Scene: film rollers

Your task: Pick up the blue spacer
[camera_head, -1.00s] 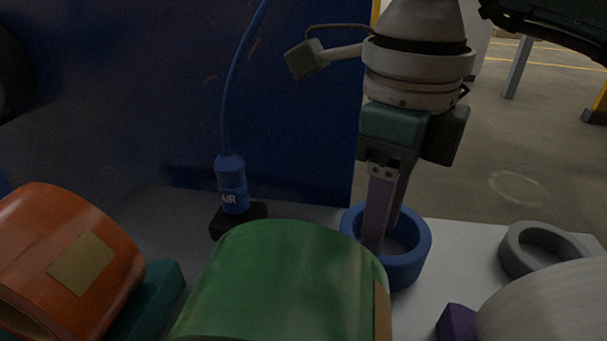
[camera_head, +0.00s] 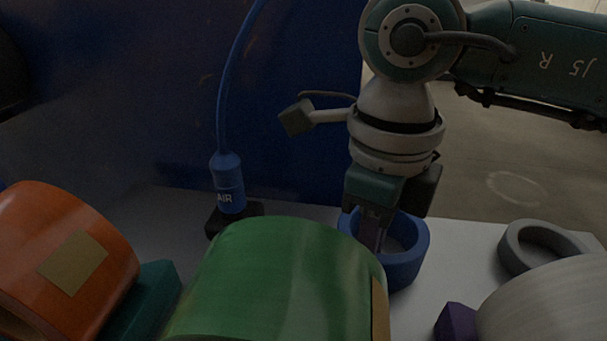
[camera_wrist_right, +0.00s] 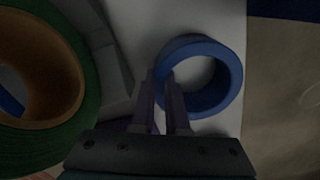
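The blue spacer (camera_head: 405,268) is a thick ring lying flat on the light table in the head view, behind the green roller. It also shows in the right wrist view (camera_wrist_right: 229,75). My right gripper (camera_head: 372,246) points down at the left part of the ring. In the right wrist view my right gripper (camera_wrist_right: 160,78) has its two fingers apart at the ring's left wall, one on the outer side and one towards the hole. I cannot tell whether they touch the wall. Their tips are partly hidden in the head view. My left gripper is not in view.
An orange roller (camera_head: 62,250) lies at left, a pale roller (camera_head: 550,305) at right. A grey ring (camera_head: 515,258) lies right of the spacer. A blue air hose fitting (camera_head: 228,185) stands left, before a blue panel.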

